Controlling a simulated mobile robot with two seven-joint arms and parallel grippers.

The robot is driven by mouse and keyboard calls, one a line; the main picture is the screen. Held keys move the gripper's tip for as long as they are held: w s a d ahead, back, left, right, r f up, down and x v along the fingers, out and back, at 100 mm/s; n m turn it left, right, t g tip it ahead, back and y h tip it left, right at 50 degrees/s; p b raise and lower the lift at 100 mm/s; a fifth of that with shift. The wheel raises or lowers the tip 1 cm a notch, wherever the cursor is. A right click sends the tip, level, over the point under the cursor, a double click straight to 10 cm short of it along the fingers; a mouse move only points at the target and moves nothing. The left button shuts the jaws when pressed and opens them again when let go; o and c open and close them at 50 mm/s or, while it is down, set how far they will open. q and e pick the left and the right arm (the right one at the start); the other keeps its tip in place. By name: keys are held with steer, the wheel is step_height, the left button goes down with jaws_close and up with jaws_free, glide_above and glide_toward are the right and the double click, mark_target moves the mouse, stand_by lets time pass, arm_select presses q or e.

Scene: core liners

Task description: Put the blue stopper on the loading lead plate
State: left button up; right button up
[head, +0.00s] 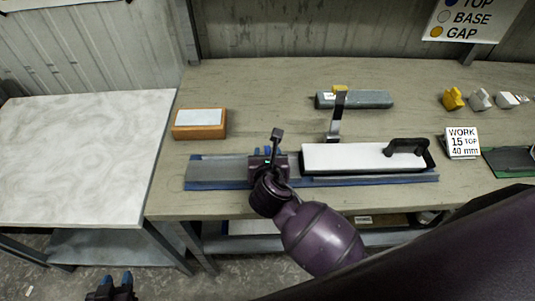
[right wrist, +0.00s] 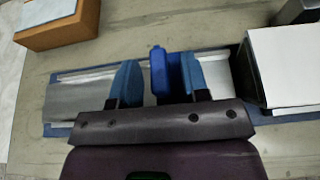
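The blue stopper (right wrist: 159,72) is upright between the blue-padded fingers of my right gripper (right wrist: 160,82) in the right wrist view. A gap shows between it and the left finger; it is close to the right finger, and contact is unclear. In the head view my right gripper (head: 267,151) is over the long blue-edged tray, just left of the white block. A bare grey metal plate (head: 216,170) lies on the tray's left part; I cannot tell for certain that it is the loading lead plate. My left gripper (head: 116,281) is open and empty, low at bottom left.
The white block with a black handle (head: 350,158) covers the tray's right part. An orange box (head: 200,131) stands behind left, a grey bar (head: 366,100) behind right. Yellow (head: 452,98) and white (head: 480,99) pieces and a "WORK" sign (head: 462,142) are at right. A marble-topped table (head: 80,150) is clear.

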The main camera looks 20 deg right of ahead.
steer(key=shift+r, duration=0.15)
steer(key=v, duration=1.2)
steer(key=shift+p, duration=0.35)
steer(key=shift+s, duration=0.1)
